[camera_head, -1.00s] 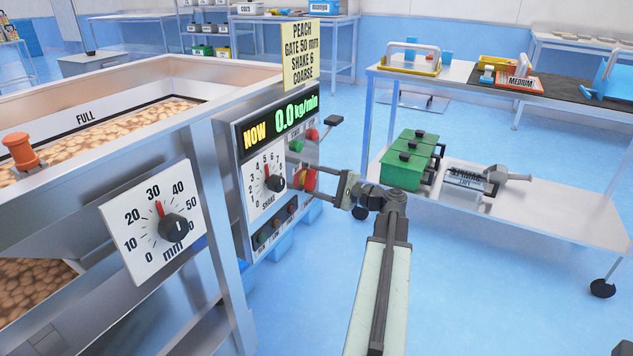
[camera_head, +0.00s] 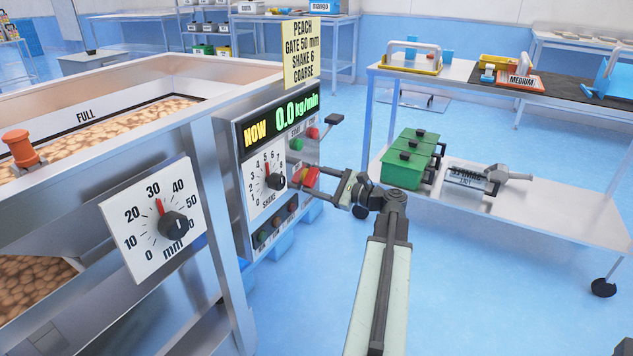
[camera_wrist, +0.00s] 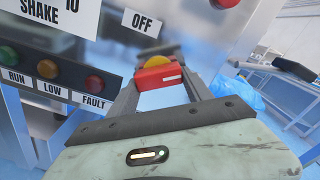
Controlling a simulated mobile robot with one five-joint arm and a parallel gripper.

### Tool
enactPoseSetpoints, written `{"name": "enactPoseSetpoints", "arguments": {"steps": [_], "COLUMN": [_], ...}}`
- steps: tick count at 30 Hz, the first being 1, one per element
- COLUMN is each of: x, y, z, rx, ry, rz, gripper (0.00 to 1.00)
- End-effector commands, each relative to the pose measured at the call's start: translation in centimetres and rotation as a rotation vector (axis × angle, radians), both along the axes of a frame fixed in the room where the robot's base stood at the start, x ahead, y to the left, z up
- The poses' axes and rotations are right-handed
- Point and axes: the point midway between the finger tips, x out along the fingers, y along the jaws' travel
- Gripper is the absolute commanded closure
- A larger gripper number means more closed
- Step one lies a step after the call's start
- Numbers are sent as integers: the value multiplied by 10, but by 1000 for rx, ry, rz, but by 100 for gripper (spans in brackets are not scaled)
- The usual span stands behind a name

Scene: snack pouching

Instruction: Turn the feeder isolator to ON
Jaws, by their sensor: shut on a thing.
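The feeder isolator is a red handle (camera_head: 312,175) with yellow behind it, on the right part of the feeder's control panel. In the wrist view the red handle (camera_wrist: 165,77) lies between my fingers, with a white mark along it and the yellow part above. An OFF label (camera_wrist: 142,23) is up and to the left of it. No ON label can be read. My gripper (camera_head: 307,184) is shut on the red handle, with a finger on each side of it. The display (camera_head: 282,122) reads 0.0 kg/min.
The SHAKE dial (camera_head: 274,181) and the RUN, LOW and FAULT lamps (camera_wrist: 48,68) are close left of my gripper. Green and red buttons (camera_head: 314,132) are above it. A cart (camera_head: 560,210) with green boxes stands to the right.

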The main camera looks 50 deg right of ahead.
Motion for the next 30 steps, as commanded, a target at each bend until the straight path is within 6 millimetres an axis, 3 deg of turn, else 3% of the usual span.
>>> {"name": "enactPoseSetpoints", "arguments": {"steps": [10, 11, 13, 23, 30], "x": [-1, -1, -1, -3, -43], "y": [1, 1, 0, -1, -11], "z": [-1, -1, -1, 0, 0], "rx": [4, 4, 4, 4, 4], "ry": [4, 4, 3, 2, 2], "rz": [2, 2, 1, -1, -3], "gripper": [82, 39, 20, 20, 20]}}
